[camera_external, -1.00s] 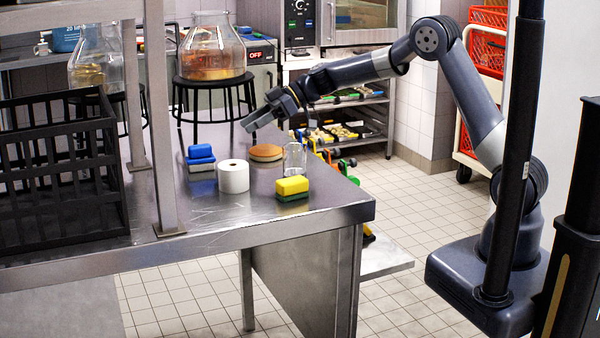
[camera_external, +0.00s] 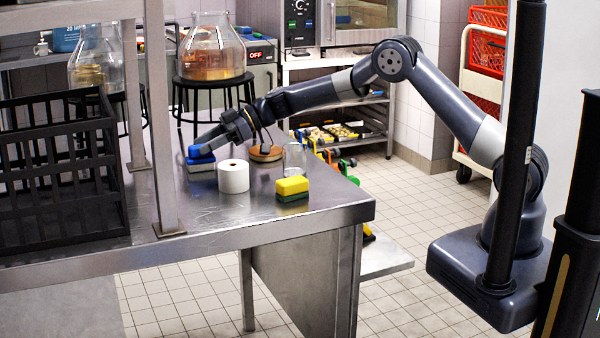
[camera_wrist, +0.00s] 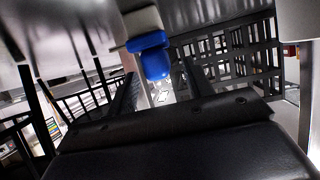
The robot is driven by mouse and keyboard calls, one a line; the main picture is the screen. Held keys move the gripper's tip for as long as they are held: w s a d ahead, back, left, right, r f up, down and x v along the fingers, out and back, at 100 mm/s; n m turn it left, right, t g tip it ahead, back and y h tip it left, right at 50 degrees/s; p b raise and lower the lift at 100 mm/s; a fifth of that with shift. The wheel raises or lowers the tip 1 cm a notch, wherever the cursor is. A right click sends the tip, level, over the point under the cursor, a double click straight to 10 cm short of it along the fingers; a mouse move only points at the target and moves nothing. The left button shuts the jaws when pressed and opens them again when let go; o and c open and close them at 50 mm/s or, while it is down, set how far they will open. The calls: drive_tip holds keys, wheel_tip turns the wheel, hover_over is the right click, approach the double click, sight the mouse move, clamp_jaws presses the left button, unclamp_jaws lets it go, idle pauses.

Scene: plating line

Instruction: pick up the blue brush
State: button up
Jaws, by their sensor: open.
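The blue brush (camera_external: 200,165), blue above a pale lower layer, sits on the steel table left of the white roll. My gripper (camera_external: 203,143) is low over the table, its fingers reaching the brush's top from the right and partly covering it. In the wrist view the blue brush (camera_wrist: 152,57) shows just beyond and between the two dark fingers of my gripper (camera_wrist: 160,80). The fingers are apart and nothing is clamped between them. Whether a finger touches the brush I cannot tell.
Right of the brush on the table (camera_external: 250,215) are a white roll (camera_external: 233,177), a round tan-topped item (camera_external: 265,157), a clear glass (camera_external: 295,160) and a yellow-green sponge (camera_external: 292,188). A black crate (camera_external: 60,180) and a shelf post (camera_external: 163,150) stand to the left.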

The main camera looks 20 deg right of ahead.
drive_tip(key=shift+x, duration=1.1)
drive_tip(key=shift+c, duration=0.2)
clamp_jaws()
